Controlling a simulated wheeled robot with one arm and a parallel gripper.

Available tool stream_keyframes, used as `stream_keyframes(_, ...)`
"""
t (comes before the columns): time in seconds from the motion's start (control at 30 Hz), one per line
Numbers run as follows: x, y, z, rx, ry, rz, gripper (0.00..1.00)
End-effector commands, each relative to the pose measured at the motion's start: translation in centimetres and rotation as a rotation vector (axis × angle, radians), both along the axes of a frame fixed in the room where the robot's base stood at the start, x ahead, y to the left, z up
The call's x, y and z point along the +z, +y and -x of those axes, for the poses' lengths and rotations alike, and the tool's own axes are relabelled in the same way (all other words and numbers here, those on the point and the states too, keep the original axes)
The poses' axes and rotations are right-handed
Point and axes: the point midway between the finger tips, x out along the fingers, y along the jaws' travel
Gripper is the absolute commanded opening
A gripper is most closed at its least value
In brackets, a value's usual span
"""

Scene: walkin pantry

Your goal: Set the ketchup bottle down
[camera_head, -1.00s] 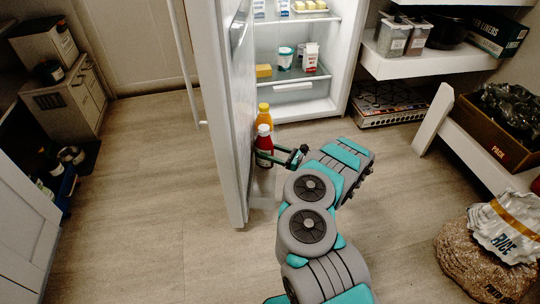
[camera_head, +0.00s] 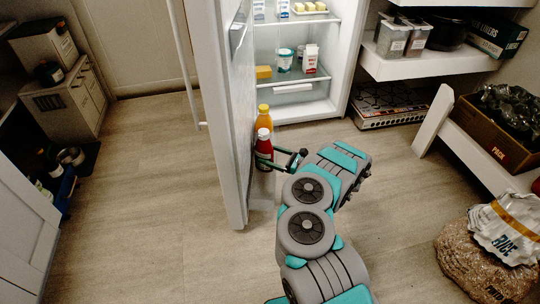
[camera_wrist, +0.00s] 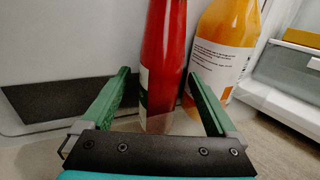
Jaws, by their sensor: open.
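The ketchup bottle (camera_head: 264,146) is red with a white cap. It stands at the inner side of the open fridge door (camera_head: 222,100), just in front of an orange-yellow bottle (camera_head: 264,120). In the wrist view the ketchup bottle (camera_wrist: 164,55) looks upright, with its cap out of the picture. My gripper (camera_wrist: 158,76) is open, with one green finger on each side of the ketchup bottle. A gap shows on the left; the right finger looks close to both bottles. The bottle's base is partly hidden by my gripper, which also shows in the head view (camera_head: 267,158).
The open fridge shows a yellow block (camera_head: 263,72), a teal-and-white tub (camera_head: 285,59) and a carton (camera_head: 310,58) on its shelf. A rice bag (camera_head: 510,228) and a low rack stand at the right. The floor left of the door is clear.

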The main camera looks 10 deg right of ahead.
Motion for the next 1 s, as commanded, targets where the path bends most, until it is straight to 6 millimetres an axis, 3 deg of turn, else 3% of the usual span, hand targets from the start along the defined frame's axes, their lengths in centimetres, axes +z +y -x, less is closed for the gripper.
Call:
stream_keyframes(0.27, 0.4, -0.6, 0.5, 0.000, 0.001, 0.002, 0.93)
stream_keyframes(0.7, 0.4, -7.2, 5.7, -0.002, 0.004, 0.005, 0.93)
stream_keyframes(1.0, 0.4, -9.4, 7.5, 0.000, 0.000, 0.001, 0.93)
